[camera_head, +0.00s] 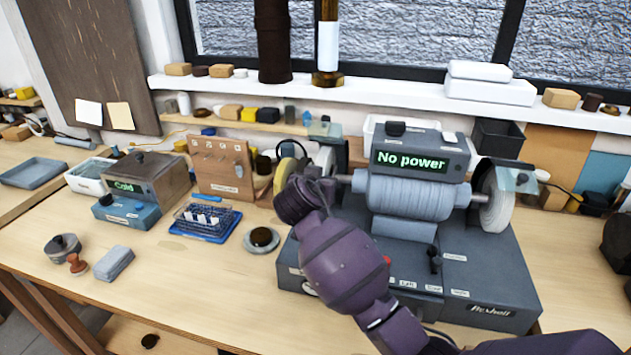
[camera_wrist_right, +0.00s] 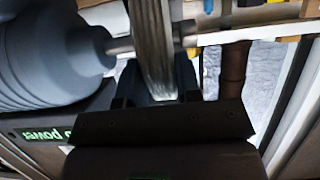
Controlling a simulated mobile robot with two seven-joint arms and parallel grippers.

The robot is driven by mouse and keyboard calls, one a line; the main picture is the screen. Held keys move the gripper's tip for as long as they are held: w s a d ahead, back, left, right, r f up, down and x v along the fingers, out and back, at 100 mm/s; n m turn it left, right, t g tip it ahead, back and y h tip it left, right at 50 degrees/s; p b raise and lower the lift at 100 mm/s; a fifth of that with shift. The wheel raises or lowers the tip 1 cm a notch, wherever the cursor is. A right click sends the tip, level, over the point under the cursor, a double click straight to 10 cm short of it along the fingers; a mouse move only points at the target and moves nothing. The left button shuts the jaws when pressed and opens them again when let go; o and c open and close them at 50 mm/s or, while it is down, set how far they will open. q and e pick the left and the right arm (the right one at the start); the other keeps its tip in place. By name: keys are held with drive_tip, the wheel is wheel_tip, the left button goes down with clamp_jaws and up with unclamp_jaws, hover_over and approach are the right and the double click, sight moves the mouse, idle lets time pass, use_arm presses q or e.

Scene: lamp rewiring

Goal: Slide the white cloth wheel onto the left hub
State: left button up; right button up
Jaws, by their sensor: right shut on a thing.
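My right gripper (camera_wrist_right: 155,88) is shut on a pale wheel (camera_wrist_right: 148,38), seen edge-on in the right wrist view. The left hub's shaft (camera_wrist_right: 121,45) comes out of the blue-grey motor body and meets the wheel's near face. A metal end shows on the wheel's other side, so the wheel appears to be around the shaft; how far along it sits is hard to tell. In the head view my purple right arm covers much of the wheel and the fingers, beside the left shaft (camera_head: 344,178) of the machine (camera_head: 418,195). My left gripper is out of view.
Another white wheel (camera_head: 496,200) sits on the right shaft under a clear guard (camera_head: 507,176). A box reading "No power" (camera_head: 420,155) stands above the motor. A round dish (camera_head: 262,240), a blue tray with a rack (camera_head: 205,232) and a tool board (camera_head: 220,165) stand left of the machine.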

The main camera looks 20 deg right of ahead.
idle(0.4)
drive_tip(key=shift+s+d, duration=0.25)
drive_tip(key=shift+d, duration=0.1)
idle(0.6)
drive_tip(key=o, duration=0.9)
drive_tip(key=shift+c, duration=0.2)
drive_tip(key=shift+o, duration=0.2)
